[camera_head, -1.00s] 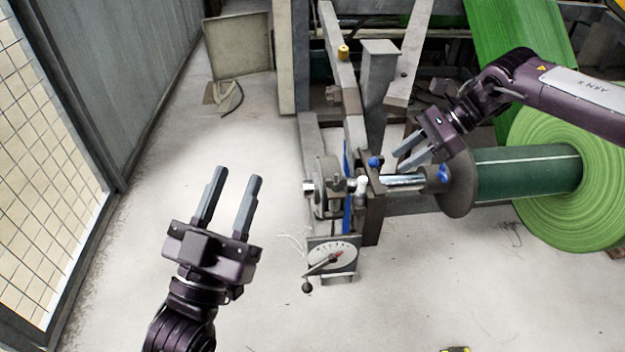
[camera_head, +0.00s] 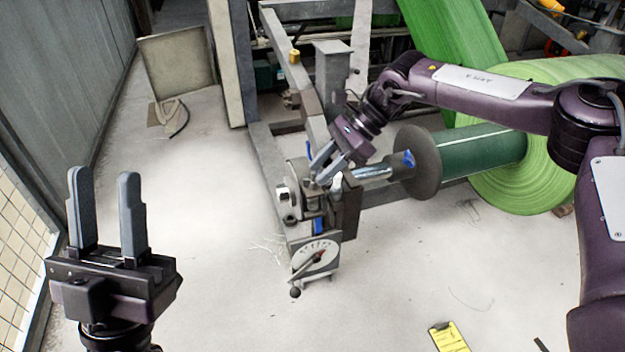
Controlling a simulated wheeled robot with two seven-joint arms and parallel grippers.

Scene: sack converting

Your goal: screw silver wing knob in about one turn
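My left gripper (camera_head: 104,205) is open and empty at the lower left, over bare floor. My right gripper (camera_head: 318,176) reaches in from the right, pointing down and left, with its fingertips at the top of the shaft-end bearing block (camera_head: 314,203). Its fingers look slightly apart; whether anything is between them is too small to tell. I cannot make out the silver wing knob for certain; the fingers cover part of the block. A small pale silvery part (camera_head: 337,181) shows just right of the fingertips. A silver shaft (camera_head: 372,173) runs from the block to the roll.
A dial with a lever (camera_head: 316,257) hangs below the block. A dark flange (camera_head: 418,162), green core (camera_head: 482,152) and green roll (camera_head: 515,190) lie to the right. A yellow tag (camera_head: 449,336) is on the floor. A grey wall stands at left; the front floor is mostly clear.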

